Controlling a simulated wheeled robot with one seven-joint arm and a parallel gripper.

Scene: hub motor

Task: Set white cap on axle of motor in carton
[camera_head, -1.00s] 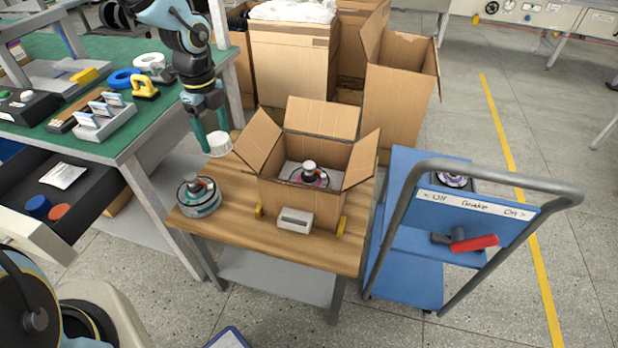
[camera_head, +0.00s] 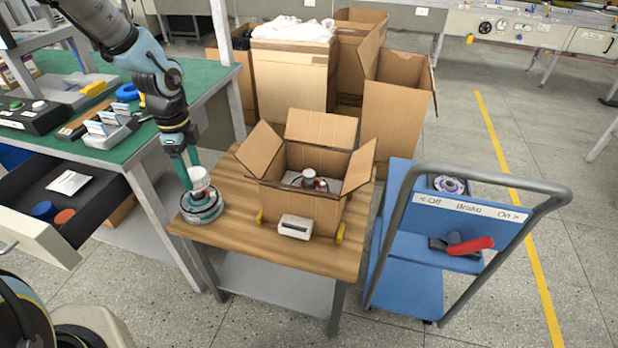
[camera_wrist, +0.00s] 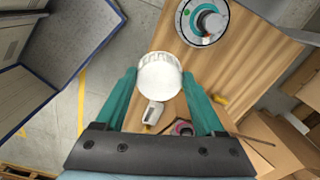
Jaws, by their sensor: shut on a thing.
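My gripper (camera_head: 196,172) is shut on the white cap (camera_head: 198,178), which sits between the two teal fingers in the wrist view (camera_wrist: 160,76). In the head view the cap overlaps the upper part of the loose motor (camera_head: 203,210) at the table's left edge. I cannot tell whether they touch. This motor, a grey disc with a central axle, also shows in the wrist view (camera_wrist: 203,22), beyond the cap. The open carton (camera_head: 301,212) stands on the table to the right. The motor in the carton (camera_head: 309,181) has its dark-topped axle upright, with no white cap on it.
The wooden table (camera_head: 235,240) also holds a white device (camera_head: 295,227) in front of the carton. The carton's flaps stand open. A blue trolley (camera_head: 400,250) is to the right, the green workbench (camera_head: 150,140) to the left. Large cartons (camera_head: 290,75) stand behind.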

